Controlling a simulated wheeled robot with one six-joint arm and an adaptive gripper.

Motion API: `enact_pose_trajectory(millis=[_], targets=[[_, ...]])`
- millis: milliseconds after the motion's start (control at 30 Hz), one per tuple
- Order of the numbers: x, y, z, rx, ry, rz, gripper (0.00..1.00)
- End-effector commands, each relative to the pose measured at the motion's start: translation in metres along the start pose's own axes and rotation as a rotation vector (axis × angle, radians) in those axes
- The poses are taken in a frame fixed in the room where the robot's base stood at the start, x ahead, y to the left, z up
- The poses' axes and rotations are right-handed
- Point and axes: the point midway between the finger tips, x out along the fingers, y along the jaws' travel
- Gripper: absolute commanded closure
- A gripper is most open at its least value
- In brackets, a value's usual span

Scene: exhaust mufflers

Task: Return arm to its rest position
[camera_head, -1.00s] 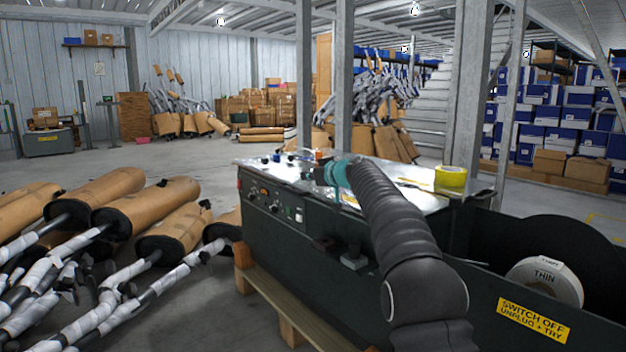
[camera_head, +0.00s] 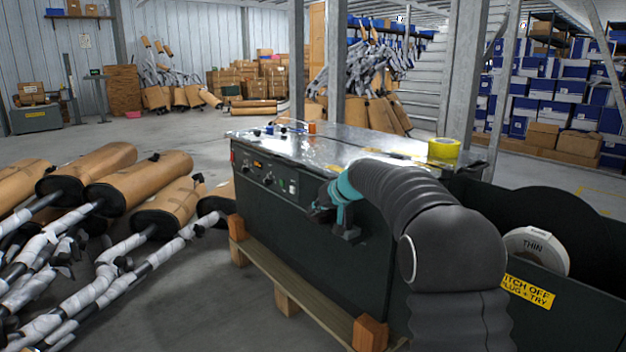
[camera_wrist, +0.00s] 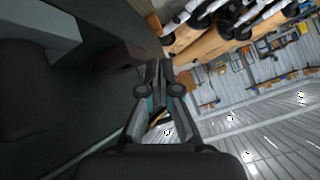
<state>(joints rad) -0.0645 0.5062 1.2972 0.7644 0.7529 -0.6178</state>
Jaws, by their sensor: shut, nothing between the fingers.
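My arm, in a dark ribbed sleeve, reaches up from the lower right of the head view and bends to the left. My gripper (camera_head: 322,212) is at its end, past a teal band, in front of the dark side of the strapping machine (camera_head: 300,235). In the wrist view the two fingers of my gripper (camera_wrist: 158,66) are closed together at their tips, with nothing between them. The fingertips are small and partly dark in the head view.
Wrapped mufflers (camera_head: 140,180) with white-wrapped pipes lie on the left. A wooden pallet (camera_head: 300,295) is under the machine. A grey post (camera_head: 463,75) stands behind. Open floor lies beyond the mufflers.

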Motion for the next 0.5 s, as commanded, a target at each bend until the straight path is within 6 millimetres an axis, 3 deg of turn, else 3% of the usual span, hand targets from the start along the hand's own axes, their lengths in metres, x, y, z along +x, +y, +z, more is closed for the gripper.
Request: enact_pose_trajectory(millis=[200, 500], targets=[[-0.072, -0.009, 0.085, 0.127, -0.188, 0.113, 1.0], [-0.179, -0.025, 0.19, 0.214, -0.34, 0.278, 1.0]])
